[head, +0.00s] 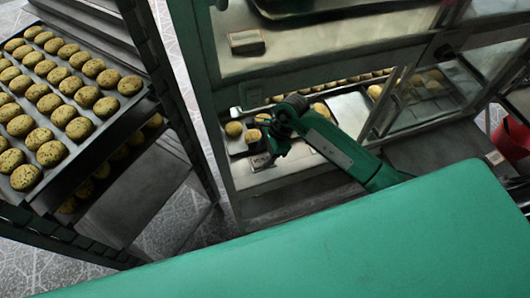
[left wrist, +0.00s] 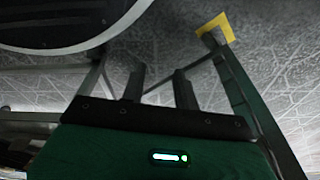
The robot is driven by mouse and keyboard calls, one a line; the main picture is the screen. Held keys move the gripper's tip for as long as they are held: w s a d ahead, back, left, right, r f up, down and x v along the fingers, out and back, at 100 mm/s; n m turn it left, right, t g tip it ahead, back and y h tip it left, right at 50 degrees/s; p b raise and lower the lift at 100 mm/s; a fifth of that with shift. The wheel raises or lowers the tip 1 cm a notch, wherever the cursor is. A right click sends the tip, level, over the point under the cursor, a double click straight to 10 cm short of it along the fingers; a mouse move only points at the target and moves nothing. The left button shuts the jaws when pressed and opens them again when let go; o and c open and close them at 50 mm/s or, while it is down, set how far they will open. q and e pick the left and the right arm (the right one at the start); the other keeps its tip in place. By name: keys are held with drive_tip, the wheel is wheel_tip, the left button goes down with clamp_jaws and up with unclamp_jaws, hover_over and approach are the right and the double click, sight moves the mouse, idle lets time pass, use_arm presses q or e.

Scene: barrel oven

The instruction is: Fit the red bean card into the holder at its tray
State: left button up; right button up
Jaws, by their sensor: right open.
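My right gripper (head: 268,132) reaches into the glass display case at the lower shelf, with its jaws open beside a bun at the tray's left end. A small pale card (head: 261,161) with dark writing stands at the shelf's front edge, just below the gripper; I cannot tell whether they touch. Another small card in a holder (head: 246,41) stands on the upper shelf. The writing is too small to tell which one is the red bean card. My left gripper (left wrist: 157,76) is open and empty above the floor in the left wrist view.
The display case (head: 222,118) has a green frame and glass panels, with trays of buns inside. A rack (head: 160,65) with a full bun tray (head: 88,132) stands at the left. A red container (head: 510,138) is at the right edge.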

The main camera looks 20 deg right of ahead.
use_arm(q)
drive_tip(key=shift+w+d+r+b, duration=0.1)
drive_tip(key=shift+w+r+b, duration=0.15)
drive_tip(key=shift+r, duration=0.25)
drive_tip(key=shift+w+d+r+b, duration=0.15)
drive_tip(key=shift+r+b, duration=0.15)
drive_tip(key=shift+r, duration=0.2)
use_arm(e)
drive_tip(key=v, duration=1.2)
